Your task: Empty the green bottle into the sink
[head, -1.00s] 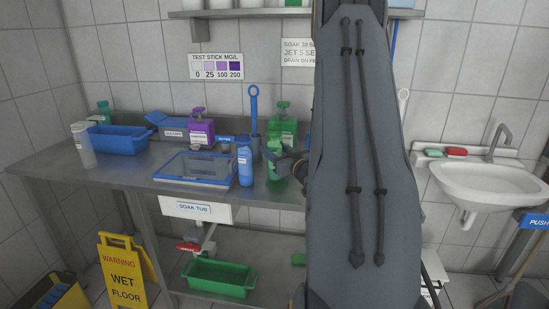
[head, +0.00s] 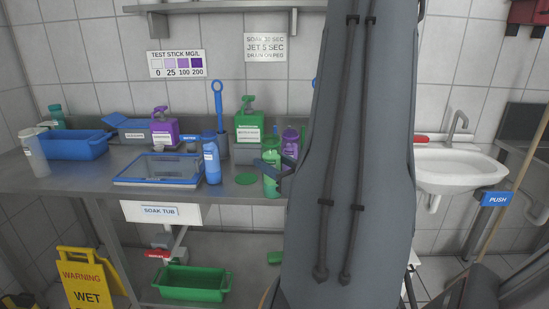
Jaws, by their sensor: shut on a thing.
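Whether the bottle's base clears the bench is hard to tell. A white wall sink (head: 460,170) with a grey tap (head: 457,122) is at the right, beyond my arm. Its left end is hidden by the arm.
On the bench (head: 75,180) are a blue bottle (head: 211,160), a blue-rimmed tray (head: 158,168), a green jug (head: 249,124) and a purple bottle (head: 290,141). A wet floor sign (head: 88,280) stands at lower left. A pole (head: 510,200) leans at right.

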